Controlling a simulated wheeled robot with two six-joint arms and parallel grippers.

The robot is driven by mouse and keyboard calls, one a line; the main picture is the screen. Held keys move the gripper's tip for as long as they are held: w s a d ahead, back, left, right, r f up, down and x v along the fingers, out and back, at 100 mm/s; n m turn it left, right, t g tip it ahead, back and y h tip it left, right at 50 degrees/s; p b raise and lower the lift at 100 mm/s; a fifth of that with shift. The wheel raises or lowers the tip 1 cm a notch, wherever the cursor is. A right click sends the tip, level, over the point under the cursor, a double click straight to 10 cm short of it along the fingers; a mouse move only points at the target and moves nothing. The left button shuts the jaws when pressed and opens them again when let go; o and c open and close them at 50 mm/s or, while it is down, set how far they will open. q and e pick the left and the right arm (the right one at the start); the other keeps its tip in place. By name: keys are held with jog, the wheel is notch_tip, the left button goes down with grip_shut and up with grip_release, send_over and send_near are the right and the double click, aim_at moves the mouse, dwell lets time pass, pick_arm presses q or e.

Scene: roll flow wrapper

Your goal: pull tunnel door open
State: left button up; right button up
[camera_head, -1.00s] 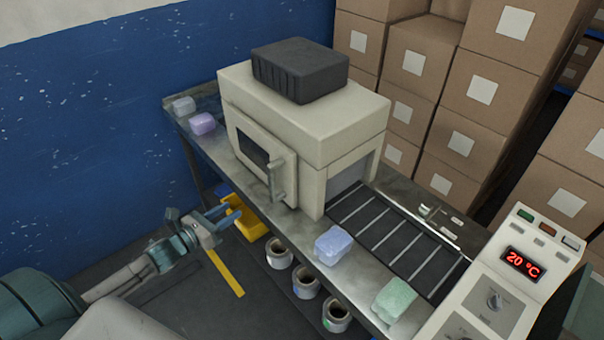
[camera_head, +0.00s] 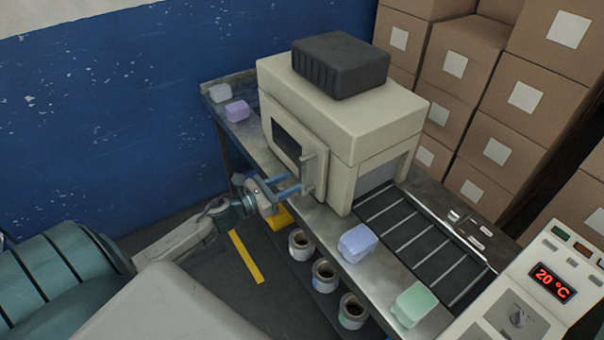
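The beige tunnel housing (camera_head: 340,121) stands on the metal conveyor table. Its front door (camera_head: 289,146), with a dark window, looks shut. The door's upright handle (camera_head: 308,174) is at the door's right edge. My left gripper (camera_head: 291,183) reaches in from the left with its two blue fingers apart. Its fingertips are at or just beside the handle; I cannot tell whether they touch it. My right gripper is not in view.
A blue block (camera_head: 357,243) and a green block (camera_head: 412,304) lie on the table's front edge. A control panel (camera_head: 540,285) reading 20 °C stands at lower right. Rolls (camera_head: 324,275) sit below the table. Cardboard boxes (camera_head: 480,120) are stacked behind.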

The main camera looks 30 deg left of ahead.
aim_at(300, 178)
pick_arm(q)
jog(key=p+x, duration=0.2)
jog(key=x, duration=0.1)
jog(key=shift+w+d+r, duration=0.15)
jog(key=shift+w+r, duration=0.05)
jog(key=shift+w, duration=0.1)
jog(key=shift+w+d+f, duration=0.2)
jog(key=shift+w+d, duration=0.05)
jog(key=shift+w, duration=0.35)
jog(key=shift+c, duration=0.2)
grip_shut()
